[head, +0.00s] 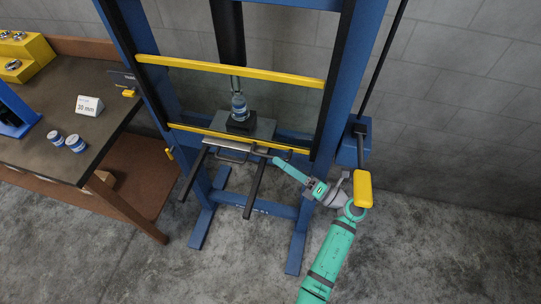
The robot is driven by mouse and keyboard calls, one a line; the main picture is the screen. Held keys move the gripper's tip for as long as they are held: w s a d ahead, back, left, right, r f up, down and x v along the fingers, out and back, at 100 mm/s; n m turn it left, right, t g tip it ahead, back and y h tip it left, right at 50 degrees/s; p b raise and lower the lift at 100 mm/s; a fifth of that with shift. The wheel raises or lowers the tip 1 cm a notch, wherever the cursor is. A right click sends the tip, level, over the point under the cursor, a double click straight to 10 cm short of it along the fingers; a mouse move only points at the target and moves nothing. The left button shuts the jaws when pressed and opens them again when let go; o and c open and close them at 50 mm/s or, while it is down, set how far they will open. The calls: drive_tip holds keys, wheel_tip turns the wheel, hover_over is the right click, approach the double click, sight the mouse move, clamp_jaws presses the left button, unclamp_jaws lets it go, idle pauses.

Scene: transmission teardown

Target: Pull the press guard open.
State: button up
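The press guard is a see-through panel between an upper yellow bar and a lower yellow bar (258,139), in front of the blue press frame (335,85). It stands down across the press opening. A dark handle-like bar (235,158) shows just below the lower bar. My green gripper (274,159) reaches in from the lower right, its tip close to the right end of that bar and below the guard's lower edge. I cannot tell whether it touches the bar, or whether its fingers are open or shut.
A bearing-like part (239,108) stands on a block behind the guard. Two dark rails stick out forward under the press. A yellow-gripped lever (363,188) hangs close by my arm. A workbench (60,105) with a "30 mm" card (89,105) stands left. The right floor is clear.

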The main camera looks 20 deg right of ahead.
sight(271, 156)
drive_tip(key=shift+x, duration=2.2)
clamp_jaws()
